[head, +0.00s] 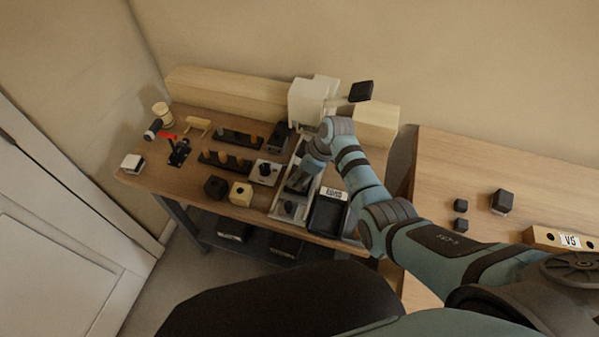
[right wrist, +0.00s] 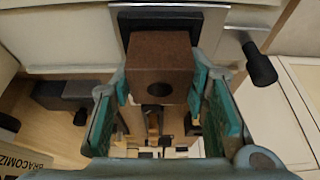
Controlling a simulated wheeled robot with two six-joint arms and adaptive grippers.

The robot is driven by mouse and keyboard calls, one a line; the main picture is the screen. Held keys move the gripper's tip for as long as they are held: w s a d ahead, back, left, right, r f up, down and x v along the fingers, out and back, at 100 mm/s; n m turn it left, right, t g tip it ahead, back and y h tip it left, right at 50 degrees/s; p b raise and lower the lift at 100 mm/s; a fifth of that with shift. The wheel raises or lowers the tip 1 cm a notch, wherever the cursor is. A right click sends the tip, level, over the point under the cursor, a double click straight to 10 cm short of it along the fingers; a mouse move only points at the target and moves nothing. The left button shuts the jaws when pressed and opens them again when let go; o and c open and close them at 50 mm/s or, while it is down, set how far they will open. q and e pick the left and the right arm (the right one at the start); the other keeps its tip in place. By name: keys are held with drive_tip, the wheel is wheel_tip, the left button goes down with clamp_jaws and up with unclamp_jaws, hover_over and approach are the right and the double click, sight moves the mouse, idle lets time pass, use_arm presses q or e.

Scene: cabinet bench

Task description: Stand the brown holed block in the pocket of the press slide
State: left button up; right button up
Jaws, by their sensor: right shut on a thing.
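The brown holed block (right wrist: 160,68) is between the green pads of my right gripper (right wrist: 160,88) in the right wrist view, with its round hole facing the camera. The gripper is shut on it. A dark rectangular part (right wrist: 170,16) lies directly behind the block, on a pale metal plate (right wrist: 222,45) with a black knob (right wrist: 259,63). I cannot tell whether this is the slide's pocket, or whether the block touches it. In the head view my right gripper (head: 302,181) is over the grey metal channel (head: 279,208) in front of the white press (head: 308,101); the block is not clear there. My left gripper is not in view.
A black labelled bin (head: 327,213) stands right of the channel. A dark block (head: 215,187) and a pale holed block (head: 241,193) sit left of it. Several fixtures fill the bench's left part.

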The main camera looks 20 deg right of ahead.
drive_tip(key=shift+s+f, duration=0.15)
drive_tip(key=shift+f, duration=0.25)
idle(0.5)
drive_tip(key=o, duration=1.2)
drive_tip(key=shift+f, duration=0.1)
drive_tip(key=shift+o, duration=0.2)
drive_tip(key=shift+o, duration=0.7)
drive_tip(key=p+v, duration=0.5)
drive_tip(key=shift+r, duration=0.3)
drive_tip(key=shift+d+r, duration=0.2)
drive_tip(key=shift+s+d+r, duration=0.15)
drive_tip(key=shift+d+r, duration=0.05)
drive_tip(key=shift+r, duration=0.35)
